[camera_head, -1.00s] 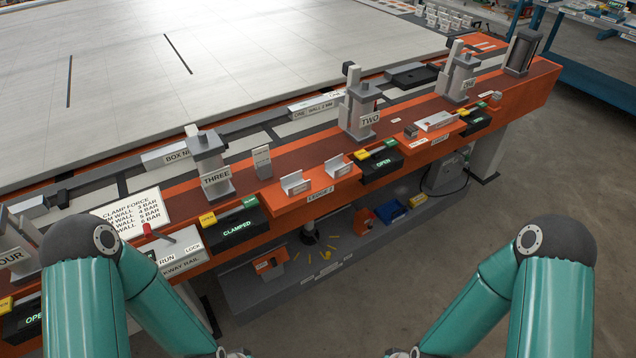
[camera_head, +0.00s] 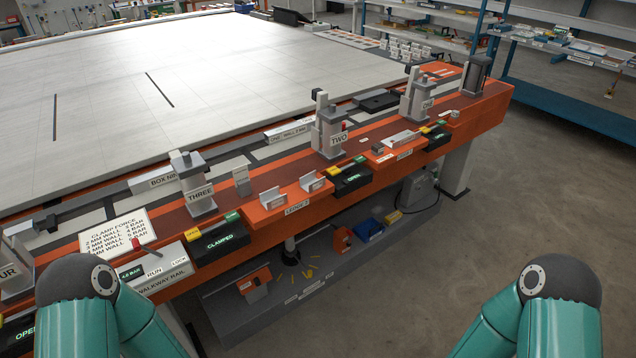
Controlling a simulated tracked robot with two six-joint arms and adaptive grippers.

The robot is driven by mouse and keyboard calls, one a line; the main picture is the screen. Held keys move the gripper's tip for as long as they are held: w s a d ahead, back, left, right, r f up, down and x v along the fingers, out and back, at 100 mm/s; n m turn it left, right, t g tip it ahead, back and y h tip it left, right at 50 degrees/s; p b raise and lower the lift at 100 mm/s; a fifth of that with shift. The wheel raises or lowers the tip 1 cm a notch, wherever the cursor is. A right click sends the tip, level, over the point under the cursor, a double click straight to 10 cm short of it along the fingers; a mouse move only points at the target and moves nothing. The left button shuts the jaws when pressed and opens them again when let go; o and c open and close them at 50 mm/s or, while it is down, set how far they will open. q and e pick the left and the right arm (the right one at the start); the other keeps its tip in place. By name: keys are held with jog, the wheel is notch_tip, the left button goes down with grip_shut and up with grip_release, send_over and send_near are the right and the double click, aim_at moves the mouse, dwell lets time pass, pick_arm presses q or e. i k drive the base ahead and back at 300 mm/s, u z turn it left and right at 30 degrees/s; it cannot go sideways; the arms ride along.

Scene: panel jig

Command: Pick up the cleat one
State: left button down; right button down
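No part in view bears a readable label "cleat one". Two small silver angle-shaped pieces, a left one (camera_head: 271,197) and a right one (camera_head: 312,181), sit on the orange shelf marked as a ledge (camera_head: 297,208). A flatter silver piece (camera_head: 402,138) lies on another orange ledge further right, near clamp post ONE (camera_head: 417,98). I cannot tell which of these is the cleat. Both my grippers are out of view; only my upper arm links show at the bottom left and bottom right.
Clamp posts TWO (camera_head: 329,132) and THREE (camera_head: 194,186) stand along the orange rail. Control boxes, one reading CLAMPED (camera_head: 219,239), line its front edge. A grey lower shelf (camera_head: 330,291) holds bins. Blue shelving (camera_head: 560,100) stands back right. Floor at right is clear.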

aim_at(309, 183)
jog(key=z, duration=0.2)
jog(key=i, duration=1)
jog(key=u, duration=2)
jog(key=i, duration=0.2)
jog(key=u, duration=1.4)
jog(key=k, duration=1.15)
jog(key=u, duration=0.05)
